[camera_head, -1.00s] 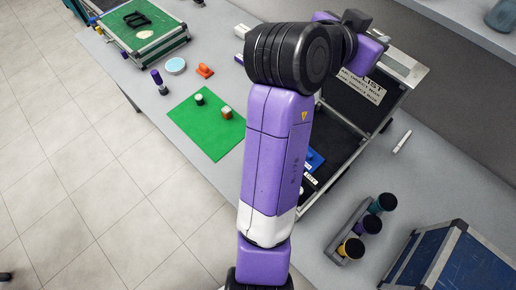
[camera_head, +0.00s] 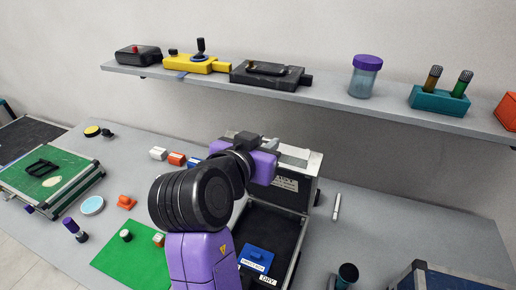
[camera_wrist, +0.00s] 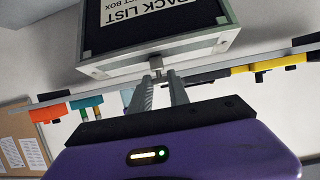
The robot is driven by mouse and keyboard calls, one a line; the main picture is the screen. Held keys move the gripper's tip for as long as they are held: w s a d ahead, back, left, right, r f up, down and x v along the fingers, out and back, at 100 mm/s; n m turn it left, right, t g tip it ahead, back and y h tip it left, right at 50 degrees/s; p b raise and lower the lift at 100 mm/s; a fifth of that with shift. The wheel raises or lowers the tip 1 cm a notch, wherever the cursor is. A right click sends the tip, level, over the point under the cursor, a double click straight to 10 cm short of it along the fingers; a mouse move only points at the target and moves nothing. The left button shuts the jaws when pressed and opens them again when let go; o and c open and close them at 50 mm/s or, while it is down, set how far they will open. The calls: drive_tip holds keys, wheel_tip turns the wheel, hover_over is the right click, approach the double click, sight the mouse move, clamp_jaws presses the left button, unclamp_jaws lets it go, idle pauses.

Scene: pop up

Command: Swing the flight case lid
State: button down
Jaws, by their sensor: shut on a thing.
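The flight case stands open on the grey table, with a dark interior (camera_head: 275,226) and a metal-edged lid (camera_head: 313,195) raised at its back. In the wrist view the lid's metal rim (camera_wrist: 190,52) and its "PACK LIST" label (camera_wrist: 150,12) lie just past my fingers. My gripper (camera_wrist: 157,76) is shut on a small tab at the lid's rim. In the head view my purple wrist is beside the lid's upper edge and hides my fingers. A blue block (camera_head: 257,259) lies inside the case.
A wall shelf (camera_head: 325,103) with a yellow joystick box (camera_head: 195,64), a jar (camera_head: 364,78) and a teal holder (camera_head: 438,103) runs above and behind the lid. A green mat (camera_head: 125,262) lies left of my arm. A dark cylinder (camera_head: 347,274) stands at right.

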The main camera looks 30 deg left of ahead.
drive_tip(key=s+d+f+b, duration=0.1)
drive_tip(key=s+f, duration=0.2)
drive_tip(key=s, duration=0.4)
drive_tip(key=shift+s+d+f, duration=0.25)
drive_tip(key=shift+s, duration=0.15)
idle(0.3)
drive_tip(key=shift+s, duration=0.1)
drive_tip(key=s+d+f+b, duration=0.1)
drive_tip(key=s+f+b, duration=0.3)
drive_tip(key=s+f, duration=0.3)
drive_tip(key=shift+s+d+f+b, duration=0.3)
drive_tip(key=shift+s+d, duration=0.1)
drive_tip(key=shift+s, duration=0.55)
drive_tip(key=shift+r, duration=0.1)
